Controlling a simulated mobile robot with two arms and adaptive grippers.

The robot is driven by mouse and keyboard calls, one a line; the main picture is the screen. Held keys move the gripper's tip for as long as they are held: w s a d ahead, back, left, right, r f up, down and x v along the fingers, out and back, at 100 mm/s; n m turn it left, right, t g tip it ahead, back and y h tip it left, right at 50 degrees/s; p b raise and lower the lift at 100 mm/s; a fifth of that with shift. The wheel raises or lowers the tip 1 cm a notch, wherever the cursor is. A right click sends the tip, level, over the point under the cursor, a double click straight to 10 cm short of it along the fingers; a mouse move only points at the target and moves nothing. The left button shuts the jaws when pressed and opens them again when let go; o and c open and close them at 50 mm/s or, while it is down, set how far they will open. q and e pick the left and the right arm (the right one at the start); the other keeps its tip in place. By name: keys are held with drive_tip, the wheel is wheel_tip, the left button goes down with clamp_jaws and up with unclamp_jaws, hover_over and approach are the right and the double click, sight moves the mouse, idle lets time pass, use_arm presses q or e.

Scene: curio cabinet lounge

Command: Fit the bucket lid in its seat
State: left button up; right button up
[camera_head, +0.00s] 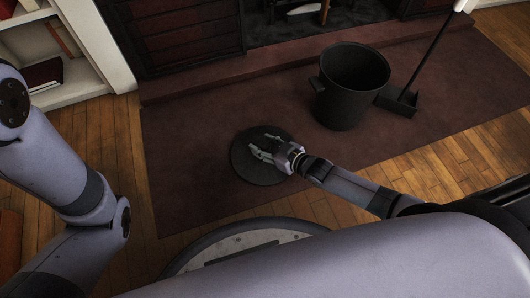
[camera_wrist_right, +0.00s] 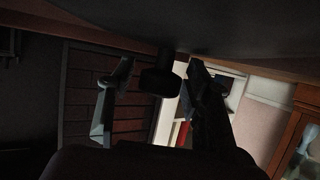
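The bucket lid (camera_head: 256,172), a dark round disc, appears to lie flat on the rug left of the bucket. Its dark knob (camera_wrist_right: 160,80) shows in the right wrist view, joined to the lid's dark face along the top. My right gripper (camera_head: 264,146) is over the lid. In the wrist view its two fingers (camera_wrist_right: 158,85) stand apart on either side of the knob, with gaps showing at both sides. The black bucket (camera_head: 345,104) stands upright on the rug to the right, open at the top. My left gripper is out of view; only its arm shows at the left.
A dustpan (camera_head: 398,100) with a long handle stands just right of the bucket. A raised hearth (camera_head: 215,81) and fireplace lie behind. White shelves (camera_head: 75,75) stand at the back left. The rug (camera_head: 190,150) is clear left of the lid.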

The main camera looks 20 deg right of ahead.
clamp_jaws()
idle(0.3)
idle(0.4)
